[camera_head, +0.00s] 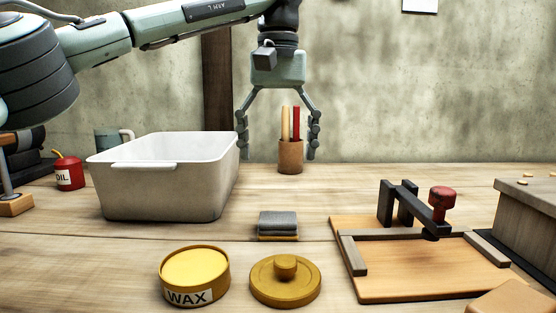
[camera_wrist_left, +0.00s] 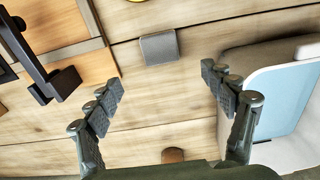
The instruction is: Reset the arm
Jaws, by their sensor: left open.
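My left gripper (camera_head: 278,140) comes in from the upper left on my left arm and points down. Its fingers are spread wide with nothing between them. It hangs above the table, in line with a brown cup (camera_head: 290,157) holding several sticks; whether it is in front of the cup or over it I cannot tell from the head view. My right gripper is not in view.
A white basin (camera_head: 165,190) stands left of the gripper. A wooden board with a clamp (camera_head: 425,285) lies right. A red oil can (camera_head: 69,173) stands far left.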

